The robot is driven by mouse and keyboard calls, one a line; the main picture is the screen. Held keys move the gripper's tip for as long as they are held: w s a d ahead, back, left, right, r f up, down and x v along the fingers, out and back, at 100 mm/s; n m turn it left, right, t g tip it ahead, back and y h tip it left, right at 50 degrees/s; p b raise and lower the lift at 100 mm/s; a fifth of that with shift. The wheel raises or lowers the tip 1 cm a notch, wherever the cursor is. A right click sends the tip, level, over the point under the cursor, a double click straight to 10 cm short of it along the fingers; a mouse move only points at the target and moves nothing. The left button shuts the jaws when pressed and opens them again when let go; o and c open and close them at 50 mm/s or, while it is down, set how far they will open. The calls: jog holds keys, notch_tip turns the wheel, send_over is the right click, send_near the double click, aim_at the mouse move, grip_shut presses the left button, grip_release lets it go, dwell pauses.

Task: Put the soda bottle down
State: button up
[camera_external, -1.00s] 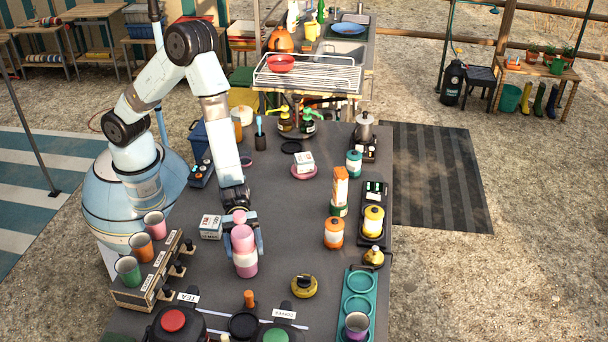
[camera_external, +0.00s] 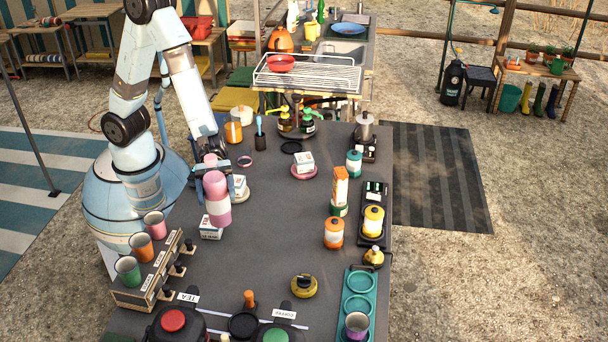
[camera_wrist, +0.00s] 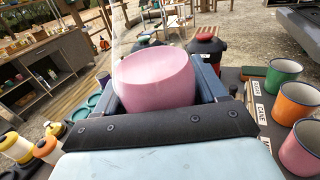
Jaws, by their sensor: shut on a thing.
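The soda bottle (camera_external: 217,208) is pink and roughly upright in the external view, over the left part of the grey table. My gripper (camera_external: 215,182) is shut around its upper part, one finger on each side. The bottle appears to be held above the tabletop, but its exact height is hard to tell. In the wrist view the bottle's pink end (camera_wrist: 155,80) fills the space between the dark blue fingers of my gripper (camera_wrist: 160,85).
A white box (camera_external: 209,231) sits just below the bottle in the picture, partly hidden by it. A cup rack (camera_external: 150,272) stands at lower left. A pink coaster (camera_external: 304,173) carries another small box. The table's middle (camera_external: 275,235) is clear.

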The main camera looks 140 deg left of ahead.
aim_at(208, 181)
jog(key=shift+s+d+r, duration=0.1)
jog(key=shift+s+r, duration=0.2)
jog(key=shift+s, duration=0.3)
jog(key=shift+s+r, duration=0.25)
jog(key=shift+s, duration=0.4)
jog(key=shift+s+d+r, duration=0.1)
jog(key=shift+s+r, duration=0.2)
jog(key=shift+s, duration=0.3)
